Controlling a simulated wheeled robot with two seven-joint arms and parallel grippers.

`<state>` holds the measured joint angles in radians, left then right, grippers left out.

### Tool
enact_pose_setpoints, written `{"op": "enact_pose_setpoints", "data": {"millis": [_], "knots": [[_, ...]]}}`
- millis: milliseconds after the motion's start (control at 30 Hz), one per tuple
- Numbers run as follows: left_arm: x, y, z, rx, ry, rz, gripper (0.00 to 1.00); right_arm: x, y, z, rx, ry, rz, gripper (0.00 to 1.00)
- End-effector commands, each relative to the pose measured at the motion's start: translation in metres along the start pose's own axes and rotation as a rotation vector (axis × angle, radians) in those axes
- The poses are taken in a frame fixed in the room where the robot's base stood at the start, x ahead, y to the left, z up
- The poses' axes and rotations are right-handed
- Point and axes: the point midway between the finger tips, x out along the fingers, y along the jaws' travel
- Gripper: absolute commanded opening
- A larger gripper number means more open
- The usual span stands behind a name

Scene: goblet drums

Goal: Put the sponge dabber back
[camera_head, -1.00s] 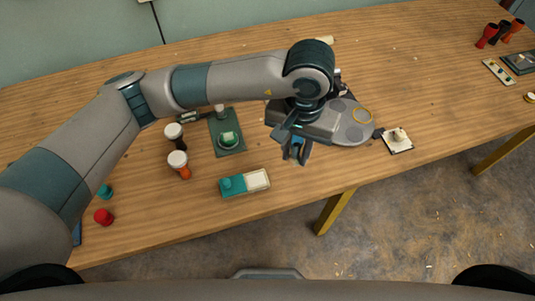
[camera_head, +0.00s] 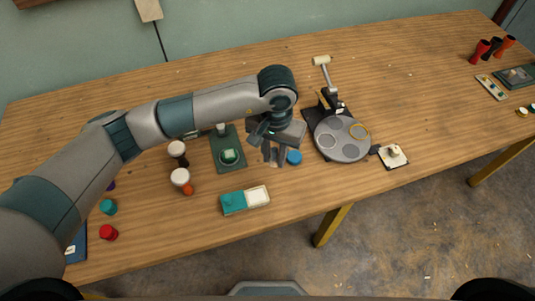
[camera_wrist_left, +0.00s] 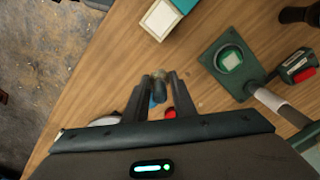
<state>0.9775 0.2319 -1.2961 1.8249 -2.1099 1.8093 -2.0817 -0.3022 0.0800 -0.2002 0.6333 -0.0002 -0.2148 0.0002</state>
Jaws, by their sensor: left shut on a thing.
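My left gripper (camera_head: 273,157) is above the table, between the green press plate and the grey round plate. In the left wrist view its two fingers (camera_wrist_left: 157,92) are shut on a small, short rod-like piece (camera_wrist_left: 159,76), apparently the sponge dabber. It is greyish with a tan-dark end and is partly hidden by the fingers. In the head view the held piece is too small to make out. A two-part box (camera_head: 259,196), teal on the left and cream on the right, lies to the left and nearer me; it also shows in the left wrist view (camera_wrist_left: 160,19). My right gripper is not in view.
A blue round piece (camera_head: 294,157) stands just right of my gripper. The grey round plate (camera_head: 342,138) and a white pad (camera_head: 393,156) lie further right. Table behind the gripper is clear.

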Motion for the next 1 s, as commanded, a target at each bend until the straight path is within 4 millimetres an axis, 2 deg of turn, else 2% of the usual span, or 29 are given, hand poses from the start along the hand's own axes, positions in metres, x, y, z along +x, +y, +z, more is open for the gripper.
{"op": "enact_pose_setpoints", "data": {"millis": [67,267,700,1000], "knots": [[0.005,-0.011,-0.007,-0.005,-0.004,-0.001,0.01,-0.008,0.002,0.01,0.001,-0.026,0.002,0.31],[0.018,-0.026,-0.018,-0.001,-0.001,0.0,0.01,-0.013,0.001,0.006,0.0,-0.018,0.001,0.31],[0.022,-0.027,-0.019,0.0,-0.002,0.001,0.01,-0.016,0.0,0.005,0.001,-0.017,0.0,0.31],[0.053,-0.026,-0.019,-0.001,-0.003,0.002,0.01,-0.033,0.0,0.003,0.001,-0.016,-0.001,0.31]]}}
